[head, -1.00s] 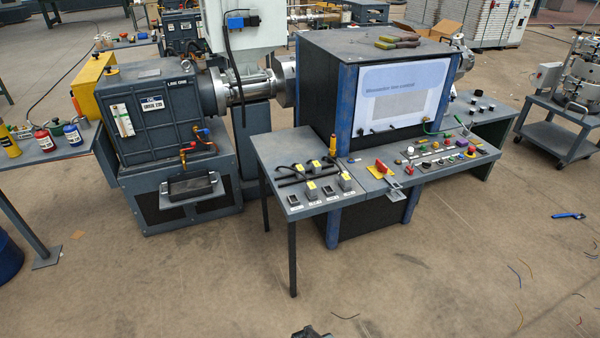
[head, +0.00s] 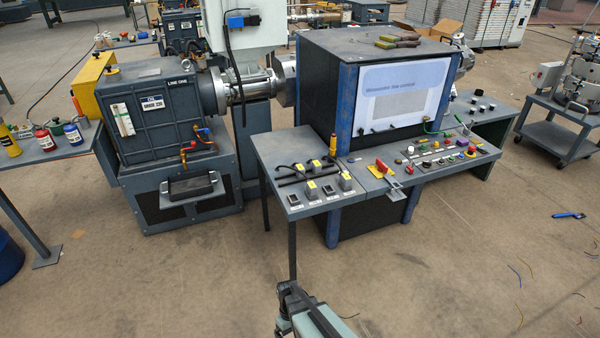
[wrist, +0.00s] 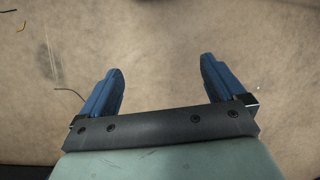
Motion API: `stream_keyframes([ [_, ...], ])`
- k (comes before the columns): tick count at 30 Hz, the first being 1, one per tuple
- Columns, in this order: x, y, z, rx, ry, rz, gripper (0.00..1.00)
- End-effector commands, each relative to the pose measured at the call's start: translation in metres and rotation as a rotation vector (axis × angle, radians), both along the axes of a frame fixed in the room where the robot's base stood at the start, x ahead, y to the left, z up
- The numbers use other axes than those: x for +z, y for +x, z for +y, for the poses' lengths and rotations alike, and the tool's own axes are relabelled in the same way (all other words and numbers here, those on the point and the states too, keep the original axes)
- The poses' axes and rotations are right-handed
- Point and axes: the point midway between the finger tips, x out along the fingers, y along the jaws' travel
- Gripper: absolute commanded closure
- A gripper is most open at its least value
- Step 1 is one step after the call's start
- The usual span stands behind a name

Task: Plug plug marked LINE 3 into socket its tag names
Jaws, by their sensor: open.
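Several grey plugs with yellow tags (head: 346,183) sit on the left wing of the control desk in the head view; black cables run back from them. The tag writing is too small to read, so I cannot tell which is LINE 3. Dark square sockets (head: 294,199) lie along the wing's front edge, with white labels that are also unreadable. In the wrist view my gripper (wrist: 161,66) is open and empty, its two blue fingers wide apart above bare floor. In the head view my arm's end (head: 290,300) is low at the bottom, in front of the desk.
A red switch (head: 382,166) on a yellow plate and rows of coloured buttons lie right of the plugs. An amber post (head: 333,145) stands behind them. The tall blue-black cabinet (head: 325,90) rises at the back. The floor in front is open, with scattered wire bits.

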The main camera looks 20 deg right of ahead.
Motion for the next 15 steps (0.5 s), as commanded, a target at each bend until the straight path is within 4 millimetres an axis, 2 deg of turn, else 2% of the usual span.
stream_keyframes([
  [1,0.001,0.030,0.000,0.021,0.017,-0.030,0.03],
  [8,0.030,0.134,-0.001,0.141,0.086,-0.153,0.03],
  [15,0.077,0.242,-0.003,0.275,0.143,-0.286,0.03],
])
